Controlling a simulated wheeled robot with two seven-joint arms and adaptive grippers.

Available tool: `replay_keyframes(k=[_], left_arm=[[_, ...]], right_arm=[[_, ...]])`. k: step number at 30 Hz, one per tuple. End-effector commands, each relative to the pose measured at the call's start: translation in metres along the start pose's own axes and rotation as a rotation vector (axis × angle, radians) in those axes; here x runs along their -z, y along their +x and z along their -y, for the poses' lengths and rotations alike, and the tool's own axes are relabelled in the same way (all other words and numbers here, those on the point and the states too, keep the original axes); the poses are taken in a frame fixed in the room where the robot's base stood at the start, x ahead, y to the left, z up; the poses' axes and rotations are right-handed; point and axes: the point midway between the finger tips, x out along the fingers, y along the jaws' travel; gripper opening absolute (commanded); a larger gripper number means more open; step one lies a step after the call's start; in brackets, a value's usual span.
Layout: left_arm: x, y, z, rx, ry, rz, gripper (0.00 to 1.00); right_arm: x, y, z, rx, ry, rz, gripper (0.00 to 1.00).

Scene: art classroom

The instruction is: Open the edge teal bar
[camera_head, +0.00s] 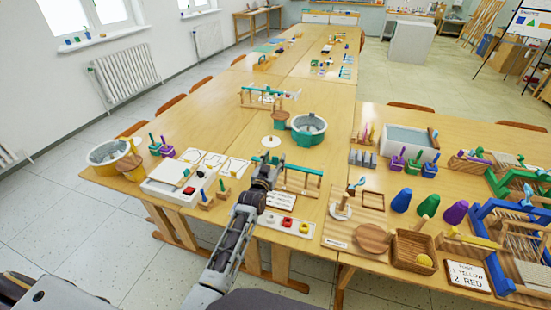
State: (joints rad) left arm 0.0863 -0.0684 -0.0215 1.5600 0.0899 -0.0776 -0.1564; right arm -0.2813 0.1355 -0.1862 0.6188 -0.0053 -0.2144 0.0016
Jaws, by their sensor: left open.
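A long teal bar (304,169) lies across a wooden stand near the front edge of the left table. Its middle is partly hidden behind my left gripper (267,165). The gripper reaches up from the bottom of the head view, with its fingertips at the bar; whether they touch it I cannot tell. The gripper is open, with nothing seen held in it. Another teal bar (258,90) is on a wooden frame farther back on the same table. My right gripper is not in view.
A white panel with red and yellow buttons (287,222) lies right of my left arm. Line-drawing cards (213,163) and a white box (170,183) are to the left. Bare tabletop (205,125) shows at left.

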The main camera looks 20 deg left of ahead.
Motion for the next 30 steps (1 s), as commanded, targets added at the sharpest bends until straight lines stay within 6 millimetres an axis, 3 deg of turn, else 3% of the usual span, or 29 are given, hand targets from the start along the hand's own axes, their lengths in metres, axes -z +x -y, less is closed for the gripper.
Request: replay_keyframes(k=[9,20,30], left_arm=[[0.0,0.016,0.0,0.0,0.0,0.0,0.48],[0.0,0.017,0.0,0.0,0.0,0.0,0.48],[0.0,0.017,0.0,0.0,0.0,0.0,0.06]], right_arm=[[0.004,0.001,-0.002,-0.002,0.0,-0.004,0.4],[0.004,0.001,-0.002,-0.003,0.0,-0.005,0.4],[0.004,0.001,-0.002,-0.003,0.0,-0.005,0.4]])
